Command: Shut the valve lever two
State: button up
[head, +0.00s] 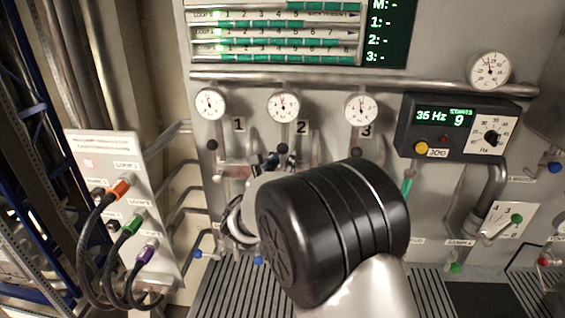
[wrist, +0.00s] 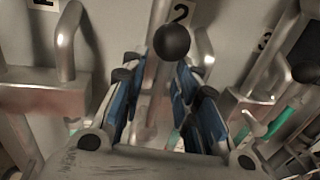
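Valve lever two, under the "2" label, shows its black ball knob (head: 282,148) in the head view. The knob also shows in the wrist view (wrist: 172,43), with its pale stem running down from it, roughly upright. My gripper (head: 269,162) is at the lever, mostly hidden behind my own arm in the head view. In the wrist view my gripper (wrist: 155,85) is open, its blue-padded fingers on the two sides of the stem just below the knob. I cannot tell whether either pad touches the stem. The lower part of the lever is hidden.
Lever one's black knob (head: 212,145) is at the left and lever three's knob (head: 356,152) at the right, both close by. Gauges (head: 283,105) sit above. A pump control box (head: 458,127) is to the right. A cable panel (head: 110,190) stands at the left.

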jog(key=shift+c, duration=0.3)
grip_shut()
dwell(0.4)
